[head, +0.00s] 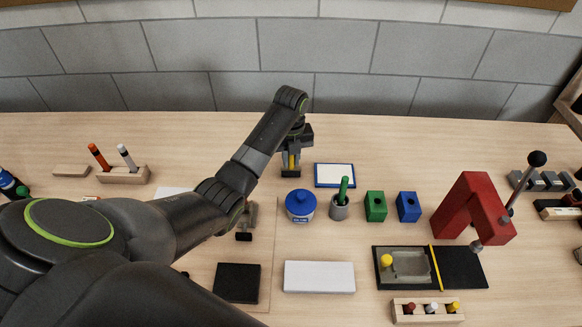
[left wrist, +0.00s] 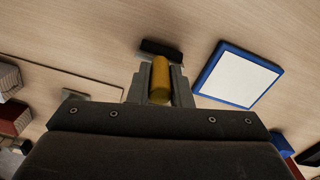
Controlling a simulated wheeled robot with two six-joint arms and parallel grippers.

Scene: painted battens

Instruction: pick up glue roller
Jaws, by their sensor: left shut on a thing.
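My left gripper (head: 291,168) reaches to the back middle of the table, left of the blue-rimmed white pad. It is shut on the glue roller, whose yellow handle (left wrist: 160,80) stands between the two grey fingers in the left wrist view. A dark bar (left wrist: 161,49), seemingly the roller's head, shows just past the fingertips. In the head view only a thin strip of yellow shows between the fingers. I cannot tell whether the roller still touches the table. My right gripper is not in view.
The blue-rimmed pad (head: 334,175) lies close to the right of the gripper. A blue jar (head: 300,206), a grey cup (head: 339,208) with a green marker, and green (head: 375,206) and blue (head: 408,207) blocks stand nearer. A red press (head: 473,208) stands right.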

